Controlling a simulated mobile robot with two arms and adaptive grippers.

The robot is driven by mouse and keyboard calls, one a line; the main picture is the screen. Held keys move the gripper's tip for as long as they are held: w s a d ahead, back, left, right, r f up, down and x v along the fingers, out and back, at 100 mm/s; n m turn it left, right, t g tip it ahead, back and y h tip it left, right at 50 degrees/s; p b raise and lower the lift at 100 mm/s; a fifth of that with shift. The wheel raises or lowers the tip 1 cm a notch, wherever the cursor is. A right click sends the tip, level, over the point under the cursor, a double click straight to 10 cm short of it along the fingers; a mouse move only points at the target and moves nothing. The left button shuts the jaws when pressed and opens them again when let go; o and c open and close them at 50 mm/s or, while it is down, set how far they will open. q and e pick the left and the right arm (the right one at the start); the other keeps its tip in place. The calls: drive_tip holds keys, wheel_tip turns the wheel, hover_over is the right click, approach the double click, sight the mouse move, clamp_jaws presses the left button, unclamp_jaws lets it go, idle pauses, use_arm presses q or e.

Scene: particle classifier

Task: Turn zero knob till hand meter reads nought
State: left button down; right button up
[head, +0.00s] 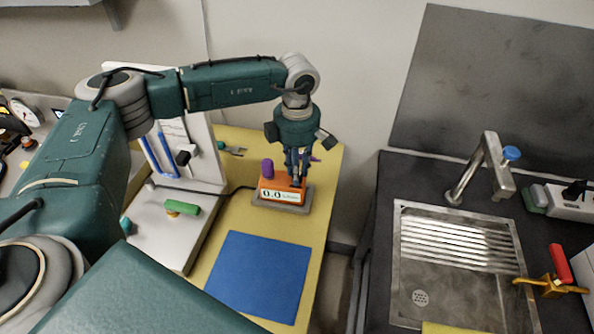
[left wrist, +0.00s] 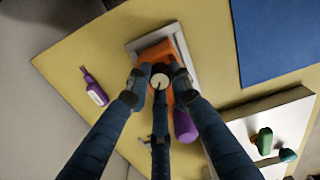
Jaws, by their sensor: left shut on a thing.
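The hand meter (head: 283,185) is an orange box on a grey tray on the yellow table. Its display (head: 280,197) faces me and reads 0.0, with small print too small to read. The meter also shows in the left wrist view (left wrist: 153,55). The zero knob (left wrist: 159,81) is a round pale knob with a dark pointer line. My left gripper (head: 298,178) points down over the meter's right part, its three fingers closed around the knob. In the left wrist view, the left gripper's fingertips (left wrist: 158,78) touch the knob's rim. The knob is hidden by the fingers in the head view.
A purple cylinder (head: 267,169) stands left of my fingers. A blue mat (head: 258,276) lies in front of the meter. A white apparatus with a green handle (head: 181,208) stands left. A purple-labelled item (left wrist: 94,86) lies beyond the meter. A sink (head: 458,222) is at right.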

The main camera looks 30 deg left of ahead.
use_arm(q)
drive_tip(key=c, duration=1.5)
unclamp_jaws()
drive_tip(key=shift+c, duration=0.2)
drive_tip(key=shift+r, duration=0.1)
wheel_tip(320, 180, up, 12)
